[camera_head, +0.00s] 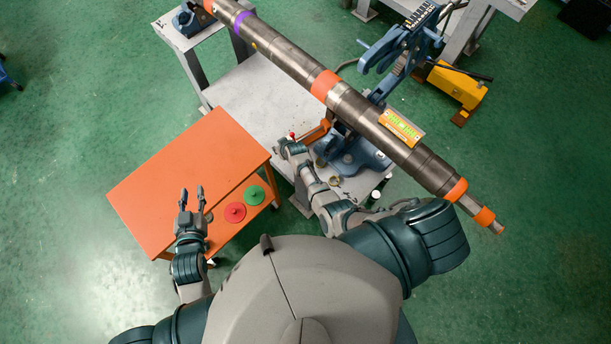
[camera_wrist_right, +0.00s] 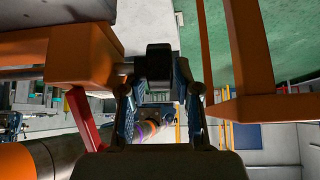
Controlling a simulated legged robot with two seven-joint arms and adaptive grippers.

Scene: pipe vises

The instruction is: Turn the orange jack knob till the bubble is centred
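The steel pipe (camera_head: 290,58) with orange bands runs diagonally across the head view over a blue vise stand (camera_head: 352,152). A yellow-green level (camera_head: 401,127) sits on the pipe; its bubble is too small to read. An orange jack part (camera_head: 315,132) with a small red tip lies below the pipe. My right gripper (camera_head: 283,146) is beside it. In the right wrist view, a dark block (camera_wrist_right: 159,62) on a short shaft from an orange body (camera_wrist_right: 82,56) is between my right fingers; contact is unclear. My left gripper (camera_head: 193,194) is open and empty over the orange table's edge.
A grey bench (camera_head: 255,95) stands under the pipe. A yellow tool (camera_head: 457,85) is on the floor at upper right. A red lever (camera_wrist_right: 85,118) is close to my right gripper.

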